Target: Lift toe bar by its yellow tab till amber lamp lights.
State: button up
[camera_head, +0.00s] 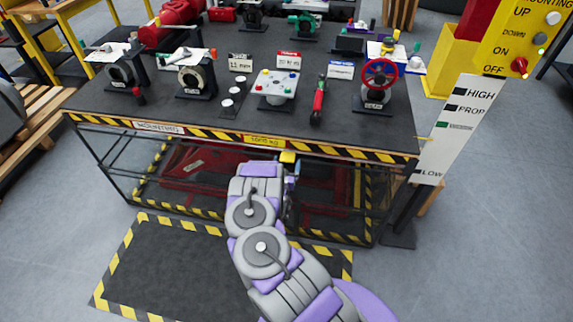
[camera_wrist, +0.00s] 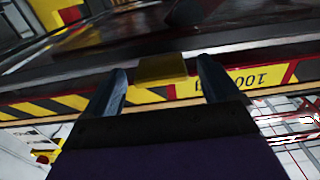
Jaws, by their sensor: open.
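The yellow tab (camera_head: 288,157) shows just beyond the end of my arm, at the table's front edge below the 1000 kg label. In the wrist view the yellow tab (camera_wrist: 161,69) lies between and slightly beyond the two fingertips of my gripper (camera_wrist: 162,78). My gripper is open, with a finger on either side of the tab, and is not closed on it. The toe bar itself cannot be told apart from the striped front edge. On the tall panel at right, a small lamp (camera_head: 540,38) looks greenish; I cannot make out a lit amber lamp.
The black table (camera_head: 215,120) carries several valves, labels and a red-handled tool (camera_head: 318,100). A white level board (camera_head: 460,130) marked HIGH to LOW stands at right. A striped floor mat (camera_head: 180,270) lies in front. Red equipment (camera_head: 205,170) sits under the table.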

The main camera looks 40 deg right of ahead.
jog(key=shift+w+d, duration=0.3)
jog(key=shift+d, duration=0.05)
